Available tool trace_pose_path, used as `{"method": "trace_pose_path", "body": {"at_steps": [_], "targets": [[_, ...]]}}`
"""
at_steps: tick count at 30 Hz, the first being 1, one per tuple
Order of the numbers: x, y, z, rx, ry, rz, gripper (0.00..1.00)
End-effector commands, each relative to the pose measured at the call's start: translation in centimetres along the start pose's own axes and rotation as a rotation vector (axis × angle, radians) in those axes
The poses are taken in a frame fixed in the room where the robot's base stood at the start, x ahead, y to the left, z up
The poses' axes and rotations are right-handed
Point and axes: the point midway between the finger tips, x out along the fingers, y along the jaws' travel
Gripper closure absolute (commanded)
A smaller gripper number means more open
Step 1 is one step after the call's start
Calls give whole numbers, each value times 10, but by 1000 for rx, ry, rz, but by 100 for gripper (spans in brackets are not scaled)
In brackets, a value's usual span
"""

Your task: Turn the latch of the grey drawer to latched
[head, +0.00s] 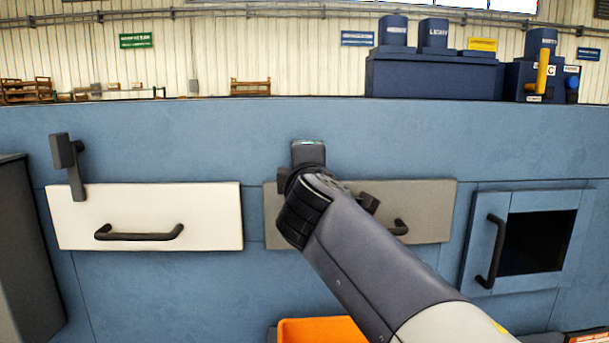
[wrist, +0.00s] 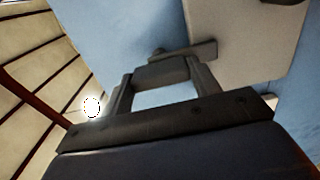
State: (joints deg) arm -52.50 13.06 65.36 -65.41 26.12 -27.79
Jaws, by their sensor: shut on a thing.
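The grey drawer (head: 430,205) is in the middle of the blue panel in the head view, its left part mostly behind my arm. Its front also shows at the upper right of the wrist view (wrist: 245,55). In the wrist view my gripper (wrist: 160,73) is shut on the dark knob of the drawer's latch, with a finger on each side. The latch's dark bar (wrist: 200,49) shows beyond the fingers, reaching from the blue panel across the drawer's edge onto its front. In the head view my arm hides the fingertips and most of the latch.
A white drawer (head: 205,215) with its own dark latch (head: 75,180) is on the left. The grey drawer's dark handle (head: 398,227) is beside my arm. A blue framed opening (head: 483,205) is on the right. An orange bin (head: 320,331) stands below.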

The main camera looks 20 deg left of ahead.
Motion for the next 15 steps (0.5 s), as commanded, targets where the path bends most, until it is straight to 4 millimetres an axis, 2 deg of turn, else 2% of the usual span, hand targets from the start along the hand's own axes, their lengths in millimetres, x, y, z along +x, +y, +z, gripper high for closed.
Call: {"method": "trace_pose_path", "body": {"at_steps": [15], "targets": [[0, -1, 0, 32, -2, -3, 83]]}}
